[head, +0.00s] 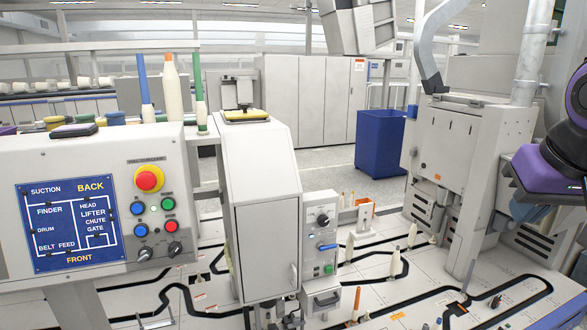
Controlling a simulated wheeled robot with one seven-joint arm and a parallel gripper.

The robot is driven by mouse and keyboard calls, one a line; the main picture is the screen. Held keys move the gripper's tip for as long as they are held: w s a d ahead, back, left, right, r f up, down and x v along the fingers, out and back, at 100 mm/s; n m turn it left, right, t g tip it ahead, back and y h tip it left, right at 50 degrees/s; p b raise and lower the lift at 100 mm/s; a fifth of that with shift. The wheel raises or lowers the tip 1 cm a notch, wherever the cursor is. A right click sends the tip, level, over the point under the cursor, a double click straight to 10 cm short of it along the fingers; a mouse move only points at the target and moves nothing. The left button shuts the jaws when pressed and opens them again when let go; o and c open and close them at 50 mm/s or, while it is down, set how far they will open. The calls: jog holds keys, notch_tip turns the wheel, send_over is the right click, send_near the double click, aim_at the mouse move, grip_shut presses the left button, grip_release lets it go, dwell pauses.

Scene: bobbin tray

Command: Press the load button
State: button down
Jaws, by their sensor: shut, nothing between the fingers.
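No label reading "load" can be made out, so I cannot tell which button is the load button. The left control panel (110,160) carries a green button (167,204), a red button (171,227), an upper blue button (138,209) and a lower blue button (141,231). Above them is a red emergency stop (149,179) on yellow. A smaller panel (312,210) on the white cabinet in the middle has a green button (329,268) below a blue lever (328,247). My purple and black arm shows at the right edge; its fingers are not visible.
Several bobbins stand on the white track surface (395,300) with black lines. A blue bin (380,143) stands behind.

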jog(key=s+a+n, duration=0.1)
jog(key=s, duration=0.5)
jog(key=shift+a+f+n+y, duration=0.25)
jog(key=shift+f+n+y, duration=0.05)
jog(key=shift+f+y, duration=0.1)
